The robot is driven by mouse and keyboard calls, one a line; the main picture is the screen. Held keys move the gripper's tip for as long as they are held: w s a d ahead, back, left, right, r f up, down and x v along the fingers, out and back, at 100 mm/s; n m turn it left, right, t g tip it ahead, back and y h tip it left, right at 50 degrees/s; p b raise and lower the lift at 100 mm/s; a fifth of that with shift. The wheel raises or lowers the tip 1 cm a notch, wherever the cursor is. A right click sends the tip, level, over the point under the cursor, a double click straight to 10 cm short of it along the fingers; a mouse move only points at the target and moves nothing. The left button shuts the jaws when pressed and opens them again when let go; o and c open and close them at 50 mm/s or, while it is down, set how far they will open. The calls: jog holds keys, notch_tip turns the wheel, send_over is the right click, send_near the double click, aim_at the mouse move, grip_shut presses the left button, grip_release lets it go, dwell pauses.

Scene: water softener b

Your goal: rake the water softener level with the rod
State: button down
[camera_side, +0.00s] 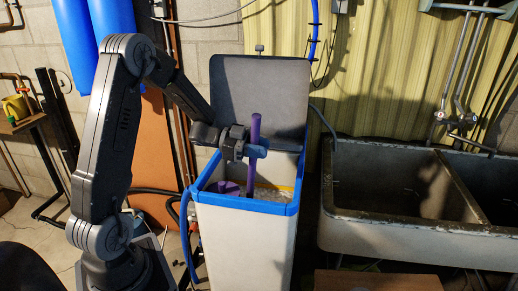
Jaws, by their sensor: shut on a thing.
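The water softener (243,238) is a tall pale bin with a blue rim, and its dark lid (262,98) stands open at the back. My gripper (256,151) is above the bin's opening, shut on a purple rod (254,130). The rod stands nearly upright, with its upper end above the gripper and its lower part down inside the bin. Pale granular material (272,193) shows inside near the right. The rod's lower end and much of the inside are hidden by the front rim. A purple piece (229,188) shows inside at the left.
A double stone sink (385,225) stands close to the bin's right, with pipes and taps on the wall above it. A blue hose (186,235) hangs at the bin's left side. Blue cylinders (75,40) and an orange-brown board (150,150) are behind my arm.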

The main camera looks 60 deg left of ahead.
jog(key=w, duration=0.5)
jog(key=shift+d, duration=0.35)
jog(key=s+d, duration=0.5)
dwell(0.6)
jog(key=shift+w+a, duration=0.1)
jog(key=shift+w+a, duration=1.2)
